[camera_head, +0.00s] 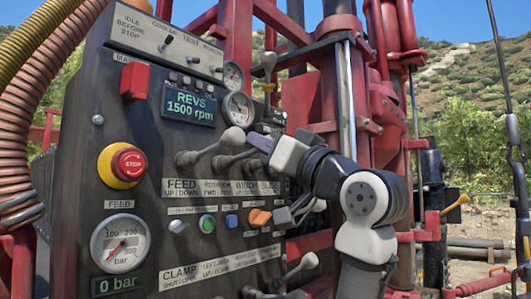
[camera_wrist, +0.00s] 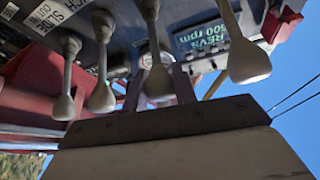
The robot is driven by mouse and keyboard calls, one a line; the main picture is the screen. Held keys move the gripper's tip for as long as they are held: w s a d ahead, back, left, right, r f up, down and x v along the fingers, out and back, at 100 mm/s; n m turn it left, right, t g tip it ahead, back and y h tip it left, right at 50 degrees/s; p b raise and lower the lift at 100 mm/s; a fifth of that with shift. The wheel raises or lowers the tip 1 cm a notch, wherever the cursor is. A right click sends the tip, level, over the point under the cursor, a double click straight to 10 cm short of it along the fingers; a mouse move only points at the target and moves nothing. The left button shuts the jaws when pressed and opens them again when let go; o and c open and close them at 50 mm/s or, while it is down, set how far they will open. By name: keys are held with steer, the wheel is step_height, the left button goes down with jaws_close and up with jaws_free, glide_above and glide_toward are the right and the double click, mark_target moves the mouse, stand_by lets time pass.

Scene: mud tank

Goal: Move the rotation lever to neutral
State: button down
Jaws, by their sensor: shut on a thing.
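The rotation lever (camera_head: 236,157) sticks out from the black control panel (camera_head: 75,190) above the "ROTATION FWD/REV" label. It is second from the left in the lever row, beside the larger-looking feed lever (camera_head: 212,147). My gripper (camera_head: 262,142) reaches in from the right and is shut on the rotation lever near its knob. In the wrist view the rotation lever's pale knob (camera_wrist: 158,82) sits between my gripper's fingers (camera_wrist: 163,85). The fingers partly hide the knob in the head view. I cannot tell the lever's exact setting.
The feed lever's knob (camera_wrist: 248,62) is close on one side in the wrist view; the winch lever (camera_wrist: 101,95) and slide lever (camera_wrist: 66,103) are on the other. A red stop button (camera_head: 128,163) and a display reading 1500 rpm (camera_head: 188,104) are on the panel.

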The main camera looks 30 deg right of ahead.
steer(key=shift+f, duration=0.1)
steer(key=c, duration=1.1)
jaws_free()
steer(key=shift+c, duration=0.2)
steer(key=b+v, duration=0.4)
steer(key=v, duration=1)
steer(key=shift+w, duration=0.1)
